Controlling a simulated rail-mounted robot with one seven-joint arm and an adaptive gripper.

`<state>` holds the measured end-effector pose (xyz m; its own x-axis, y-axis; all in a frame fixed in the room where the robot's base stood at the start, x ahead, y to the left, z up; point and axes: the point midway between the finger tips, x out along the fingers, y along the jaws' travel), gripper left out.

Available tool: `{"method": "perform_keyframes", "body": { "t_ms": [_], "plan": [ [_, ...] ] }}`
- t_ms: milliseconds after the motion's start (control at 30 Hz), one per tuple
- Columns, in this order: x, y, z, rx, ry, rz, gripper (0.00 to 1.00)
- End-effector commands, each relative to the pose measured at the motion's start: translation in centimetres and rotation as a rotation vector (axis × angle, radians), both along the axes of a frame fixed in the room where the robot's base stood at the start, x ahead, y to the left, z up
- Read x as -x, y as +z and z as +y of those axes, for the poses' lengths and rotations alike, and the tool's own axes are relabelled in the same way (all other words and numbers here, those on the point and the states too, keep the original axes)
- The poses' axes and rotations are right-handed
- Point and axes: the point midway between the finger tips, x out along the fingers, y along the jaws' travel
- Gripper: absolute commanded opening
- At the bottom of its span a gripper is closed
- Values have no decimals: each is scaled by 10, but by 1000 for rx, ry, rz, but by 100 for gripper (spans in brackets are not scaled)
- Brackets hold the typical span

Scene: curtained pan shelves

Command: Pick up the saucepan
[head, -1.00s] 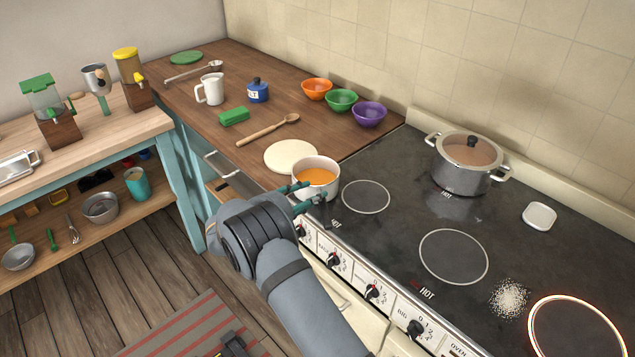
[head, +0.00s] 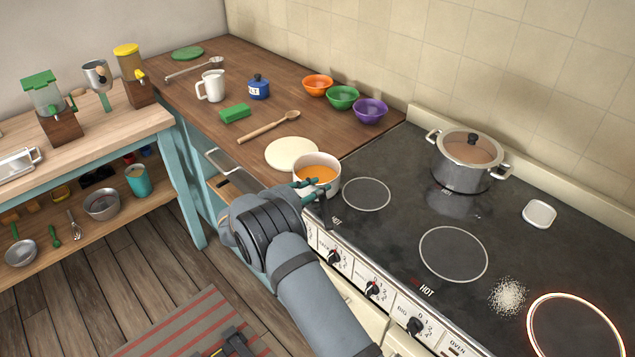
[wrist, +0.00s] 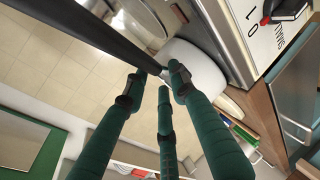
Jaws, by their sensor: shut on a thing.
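The saucepan (head: 333,188) is white with orange contents, at the left front corner of the stove, by the wooden counter. In the wrist view its white side (wrist: 195,66) shows, with a long dark bar, apparently its handle (wrist: 95,38), running to the upper left. My gripper (head: 312,186) is at the saucepan's near side, its green fingers closed in on it. The fingers also show in the wrist view (wrist: 163,85), close around the dark bar. The exact contact is hidden, and I cannot tell whether the saucepan is lifted.
A lidded steel pot (head: 466,170) stands at the back of the stove (head: 400,220). A burner glows (head: 532,325) at the lower right. A round cream board (head: 291,152) lies just behind the saucepan. Bowls (head: 343,98) and a wooden spoon (head: 268,128) are on the counter.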

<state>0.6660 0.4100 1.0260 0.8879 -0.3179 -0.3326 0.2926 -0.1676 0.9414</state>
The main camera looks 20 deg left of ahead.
Motion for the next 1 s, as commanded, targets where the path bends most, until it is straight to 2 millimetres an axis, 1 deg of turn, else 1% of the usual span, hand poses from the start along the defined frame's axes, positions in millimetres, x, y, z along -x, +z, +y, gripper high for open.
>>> {"method": "perform_keyframes", "body": {
  "t_ms": [33, 133, 167, 667, 700, 1000],
  "plan": [
    [2, -7, -4, 1, -7, 13, 6],
    [2, -7, -4, 2, -8, 15, 0],
    [2, -8, -4, 2, -8, 15, 0],
    [2, -10, -6, 5, -9, 21, 0],
    [1, -7, -5, 5, -8, 14, 0],
    [1, -6, -5, 5, -8, 13, 0]
  ]
}}
